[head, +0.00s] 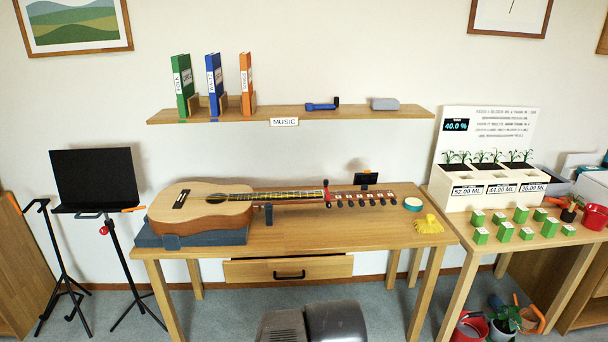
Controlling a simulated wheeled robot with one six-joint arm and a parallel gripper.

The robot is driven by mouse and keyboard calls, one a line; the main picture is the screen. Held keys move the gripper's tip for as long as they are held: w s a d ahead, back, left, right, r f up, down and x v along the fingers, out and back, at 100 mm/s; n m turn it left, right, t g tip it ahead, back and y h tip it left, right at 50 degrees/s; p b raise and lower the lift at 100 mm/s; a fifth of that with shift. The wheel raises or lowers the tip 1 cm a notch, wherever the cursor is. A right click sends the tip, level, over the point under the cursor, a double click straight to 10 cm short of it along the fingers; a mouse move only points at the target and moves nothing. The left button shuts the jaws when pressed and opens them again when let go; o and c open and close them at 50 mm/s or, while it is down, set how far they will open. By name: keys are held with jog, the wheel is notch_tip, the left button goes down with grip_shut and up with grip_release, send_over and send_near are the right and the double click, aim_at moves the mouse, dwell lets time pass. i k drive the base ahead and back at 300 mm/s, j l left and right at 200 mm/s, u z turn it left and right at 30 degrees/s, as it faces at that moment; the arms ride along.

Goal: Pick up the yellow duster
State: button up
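The yellow duster (429,225) lies on the right end of the wooden table (330,236), near its front right corner. It looks like a small bright yellow cloth with a ragged edge. Nothing covers it. My gripper is not in view. Dark grey parts of my own body show at the bottom middle edge, well apart from the duster.
A guitar (205,203) lies on a dark support across the table, its neck pointing right. A teal-rimmed round item (413,204) sits just behind the duster. A side table (478,239) with green boxes adjoins at right. A music stand (95,180) stands left.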

aim_at(431, 225)
jog(key=i+l, duration=0.4)
jog(key=l, duration=0.15)
jog(key=i+l, duration=0.4)
jog(key=l, duration=0.2)
jog(key=i+l, duration=0.4)
jog(key=l, duration=0.15)
jog(key=i+l, duration=0.35)
jog(key=l, duration=0.25)
jog(key=z, duration=0.05)
